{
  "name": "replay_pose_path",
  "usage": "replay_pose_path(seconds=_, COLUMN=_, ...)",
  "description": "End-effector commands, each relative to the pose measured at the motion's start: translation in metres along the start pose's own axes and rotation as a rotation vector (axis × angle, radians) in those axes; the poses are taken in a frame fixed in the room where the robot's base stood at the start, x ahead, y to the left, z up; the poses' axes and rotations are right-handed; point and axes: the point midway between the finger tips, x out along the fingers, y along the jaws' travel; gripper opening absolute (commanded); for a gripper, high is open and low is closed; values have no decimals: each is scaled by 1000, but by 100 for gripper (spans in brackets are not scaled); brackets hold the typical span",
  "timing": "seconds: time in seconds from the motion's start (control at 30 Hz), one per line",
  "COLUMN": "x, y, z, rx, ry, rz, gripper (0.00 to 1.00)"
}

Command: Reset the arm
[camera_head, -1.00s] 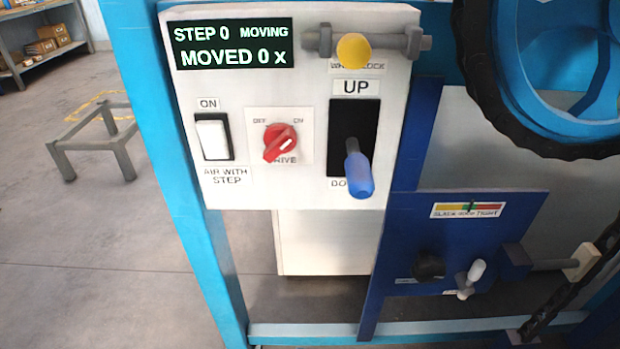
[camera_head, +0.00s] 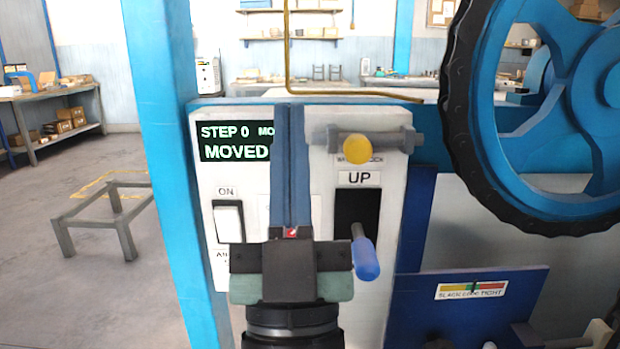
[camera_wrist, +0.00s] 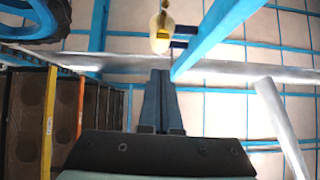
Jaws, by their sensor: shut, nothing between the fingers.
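My gripper (camera_head: 290,112) stands upright in front of the white control panel (camera_head: 318,190) in the head view, its fingers together and empty. In the wrist view my gripper (camera_wrist: 160,78) is also shut, with nothing between the fingers. The blue-handled lever (camera_head: 365,255) points down, right of my gripper. I cannot tell whether my gripper touches the panel.
A blue post (camera_head: 165,140) stands left of the panel. A large blue wheel with a black rim (camera_head: 458,120) is at the right. A yellow knob (camera_head: 357,149) sits on a grey bar above the lever. Floor at left holds a grey frame (camera_head: 105,212).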

Motion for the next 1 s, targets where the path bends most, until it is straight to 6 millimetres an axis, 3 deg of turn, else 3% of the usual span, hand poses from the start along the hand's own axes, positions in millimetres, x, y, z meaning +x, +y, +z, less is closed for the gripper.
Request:
replay_pose_path(seconds=0.03, x=14, y=2, z=-22, rx=-6, ry=2, rz=-1, gripper=0)
replay_pose_path(seconds=0.1, x=26, y=4, z=-44, rx=-13, ry=-20, rz=3, gripper=0)
replay_pose_path(seconds=0.33, x=41, y=16, z=-110, rx=-21, ry=-83, rz=33, gripper=0)
replay_pose_path(seconds=0.37, x=50, y=16, z=-118, rx=-20, ry=-92, rz=35, gripper=0)
replay_pose_path(seconds=1.0, x=209, y=17, z=-232, rx=-20, ry=-103, rz=31, gripper=0)
